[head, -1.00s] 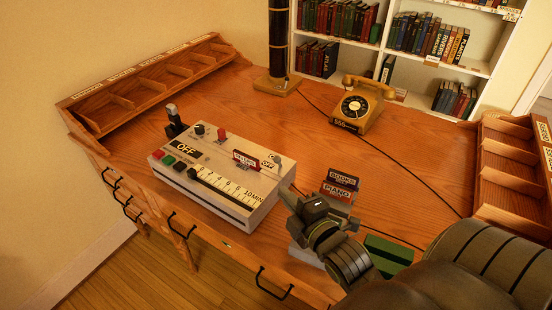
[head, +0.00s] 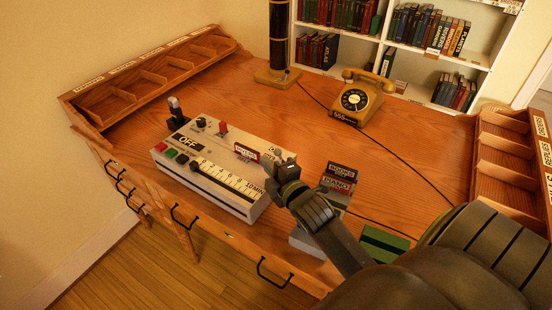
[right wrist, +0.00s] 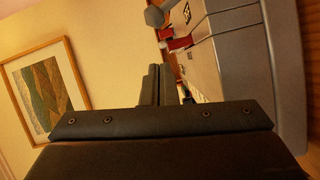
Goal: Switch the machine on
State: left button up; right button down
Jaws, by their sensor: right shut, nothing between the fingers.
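My right gripper (head: 268,163) is shut and empty, at the machine's right end. It partly hides the small switch label there; I cannot tell whether it touches. In the right wrist view, the shut fingers (right wrist: 152,85) point along the machine's side, near a grey knob (right wrist: 155,16). My left gripper is out of view.
A yellow telephone (head: 357,98) stands behind, with its cord across the desk (head: 330,130). A stand with BOOKS and PIANO cards (head: 340,180) and a green block (head: 384,243) are near my right arm. Pigeonhole racks (head: 150,75) line both sides.

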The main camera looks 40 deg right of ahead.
aim_at(279, 155)
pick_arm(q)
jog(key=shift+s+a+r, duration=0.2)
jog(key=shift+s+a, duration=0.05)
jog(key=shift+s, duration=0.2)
pick_arm(e)
jog(key=shift+w+d+f, duration=0.1)
jog(key=shift+d+f, duration=0.05)
jog(key=shift+d, duration=0.6)
jog(key=shift+w+d+f, duration=0.1)
jog(key=shift+d+f, duration=0.05)
jog(key=shift+d, duration=0.55)
jog(key=shift+s, duration=0.1)
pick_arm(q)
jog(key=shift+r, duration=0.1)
